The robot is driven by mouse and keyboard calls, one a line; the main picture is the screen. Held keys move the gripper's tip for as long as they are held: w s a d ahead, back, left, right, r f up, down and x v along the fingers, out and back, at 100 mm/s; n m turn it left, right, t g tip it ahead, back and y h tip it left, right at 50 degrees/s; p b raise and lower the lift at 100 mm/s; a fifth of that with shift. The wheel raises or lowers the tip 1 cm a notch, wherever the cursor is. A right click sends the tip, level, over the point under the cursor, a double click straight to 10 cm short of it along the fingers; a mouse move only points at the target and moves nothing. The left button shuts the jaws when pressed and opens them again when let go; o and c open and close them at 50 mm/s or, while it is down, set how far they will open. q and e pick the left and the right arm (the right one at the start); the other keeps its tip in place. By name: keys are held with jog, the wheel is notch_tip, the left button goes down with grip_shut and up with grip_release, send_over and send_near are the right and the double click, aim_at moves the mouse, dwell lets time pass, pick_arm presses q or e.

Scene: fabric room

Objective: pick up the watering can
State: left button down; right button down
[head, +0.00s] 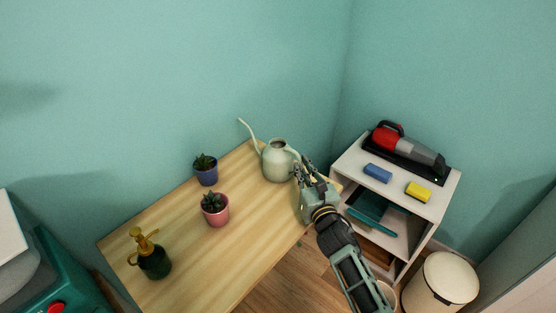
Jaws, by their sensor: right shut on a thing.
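The pale grey-green watering can (277,163) stands upright near the far right corner of the wooden table (185,243), its long thin spout pointing up to the left. My right gripper (301,171) is at the can's right side, shut on it where its handle would be. The fingers hide the handle, so the exact grip is not clear. I cannot see a clear gap under the can. My left gripper is not in view.
A blue-potted plant (206,170), a pink-potted plant (214,208) and a dark spray bottle (152,257) stand on the table. A white shelf (410,213) at right bears a red handheld vacuum (409,149) and blue and yellow blocks. A cream bin (440,284) stands below.

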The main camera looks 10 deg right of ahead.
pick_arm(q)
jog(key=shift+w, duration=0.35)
pick_arm(e)
jog(key=shift+f, duration=0.15)
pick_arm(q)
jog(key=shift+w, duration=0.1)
pick_arm(e)
jog(key=shift+r, duration=0.2)
